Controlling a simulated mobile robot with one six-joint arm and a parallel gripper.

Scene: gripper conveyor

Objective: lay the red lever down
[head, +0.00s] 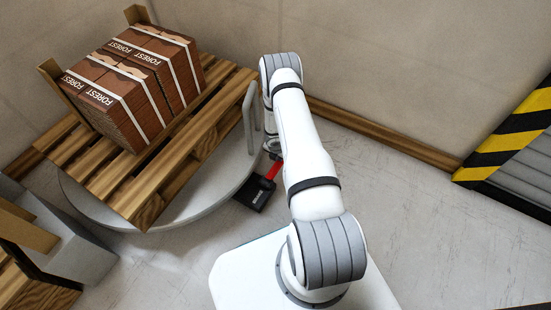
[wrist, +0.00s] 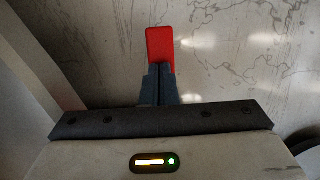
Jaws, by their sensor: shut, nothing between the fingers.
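The red lever (head: 273,170) rises at a slant from a small black box (head: 254,194) on the floor beside the round grey platform. In the wrist view the flat red lever (wrist: 160,43) shows straight beyond my fingertips and partly behind them. My gripper (wrist: 160,70) has its two dark fingers together with nothing between them. In the head view my gripper (head: 271,150) is close to the lever's upper end, partly hidden by my arm. I cannot tell whether the fingertips touch the lever.
A wooden pallet (head: 150,200) with strapped brown FOREST boxes (head: 135,85) sits on the round platform (head: 195,212). A grey upright frame (head: 250,118) stands near my gripper. A yellow-black striped barrier (head: 510,135) is at right.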

